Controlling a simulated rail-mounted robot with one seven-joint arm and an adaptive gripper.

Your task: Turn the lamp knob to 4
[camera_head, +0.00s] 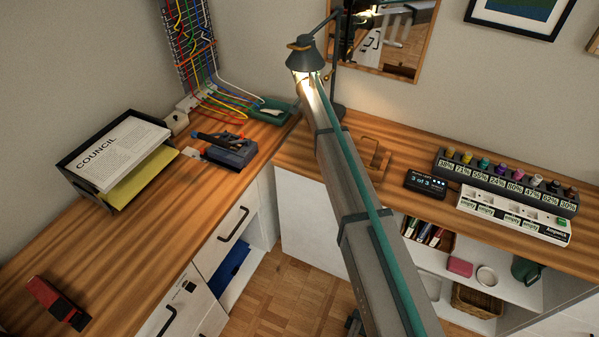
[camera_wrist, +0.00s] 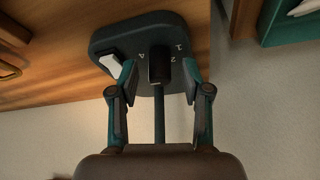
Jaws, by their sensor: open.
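The desk lamp (camera_head: 305,58) stands in the back corner, its shade lit; my arm hides most of its base. In the wrist view the dark lamp base (camera_wrist: 110,35) carries a dark cylindrical knob (camera_wrist: 159,62). The knob's pointer cannot be made out. My gripper (camera_wrist: 160,73) is open, one finger on each side of the knob, with no clear contact. In the head view my gripper is hidden behind the arm and lamp shade.
A white switch (camera_wrist: 109,63) sits on the lamp base close to the left finger. A wooden stand (camera_head: 376,157) and a small display (camera_head: 425,182) stand to the right. A mirror (camera_head: 395,45) hangs behind.

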